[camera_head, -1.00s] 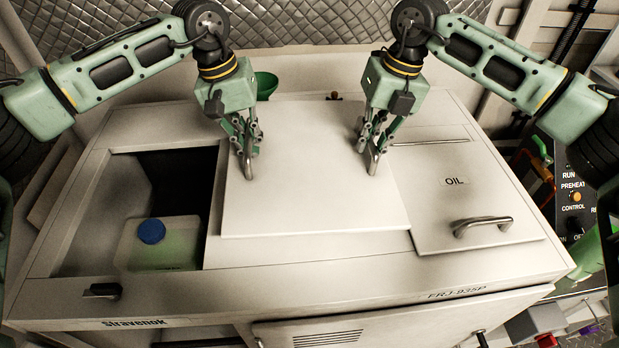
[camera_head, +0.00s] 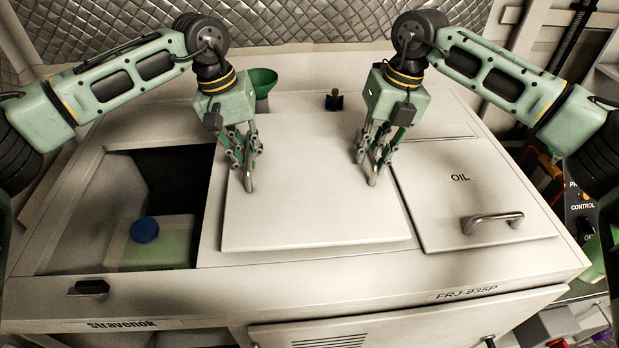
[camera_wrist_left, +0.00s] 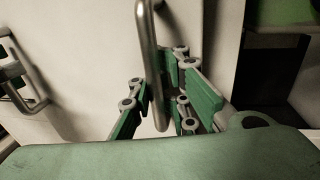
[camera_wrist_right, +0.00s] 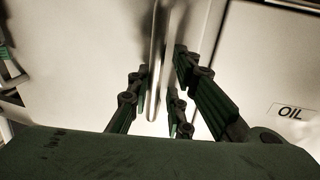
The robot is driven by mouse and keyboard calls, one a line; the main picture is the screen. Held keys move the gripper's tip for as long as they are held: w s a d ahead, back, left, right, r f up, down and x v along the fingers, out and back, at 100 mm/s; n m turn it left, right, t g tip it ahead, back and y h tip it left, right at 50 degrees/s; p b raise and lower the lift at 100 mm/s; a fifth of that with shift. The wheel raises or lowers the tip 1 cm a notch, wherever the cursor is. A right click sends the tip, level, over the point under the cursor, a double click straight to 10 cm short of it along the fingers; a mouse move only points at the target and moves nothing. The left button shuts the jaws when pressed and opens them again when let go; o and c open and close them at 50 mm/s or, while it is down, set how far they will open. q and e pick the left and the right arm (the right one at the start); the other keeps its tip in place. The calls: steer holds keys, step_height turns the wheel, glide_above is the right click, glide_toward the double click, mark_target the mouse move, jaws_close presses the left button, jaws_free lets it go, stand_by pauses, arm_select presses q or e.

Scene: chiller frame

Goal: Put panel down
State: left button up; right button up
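The panel (camera_head: 315,215) is a flat, pale square plate with two metal bar handles, lying level over the middle of the machine's top. My left gripper (camera_head: 248,165) has its fingers around the left handle, which shows between the finger pads in the left wrist view (camera_wrist_left: 153,70). My right gripper (camera_head: 373,160) has its fingers around the right handle, also seen in the right wrist view (camera_wrist_right: 156,70). Both look shut on the handles. The panel's underside is hidden, so I cannot tell whether it touches the machine top.
Left of the panel is an open compartment (camera_head: 175,180) with a blue-capped container (camera_head: 145,231). Right of it is the OIL lid (camera_head: 455,195) with its own handle (camera_head: 492,220).

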arm_select(q)
steer(key=o, duration=0.4)
steer(key=shift+r, duration=0.25)
steer(key=shift+c, duration=0.2)
arm_select(e)
steer(key=shift+o, duration=1.4)
arm_select(q)
steer(key=shift+o, duration=0.9)
steer(key=shift+d, duration=0.2)
arm_select(e)
steer(key=shift+s+a+r, duration=0.1)
steer(key=shift+r, duration=0.1)
arm_select(q)
step_height(320, 180, up, 12)
steer(key=a, duration=0.2)
steer(key=shift+a+f, duration=0.15)
steer(key=shift+a, duration=0.05)
arm_select(e)
step_height(320, 180, up, 12)
steer(key=d, duration=0.2)
steer(key=shift+d+f, duration=0.15)
steer(key=shift+f, duration=0.05)
arm_select(q)
steer(key=shift+s, duration=0.1)
steer(key=shift+a, duration=0.1)
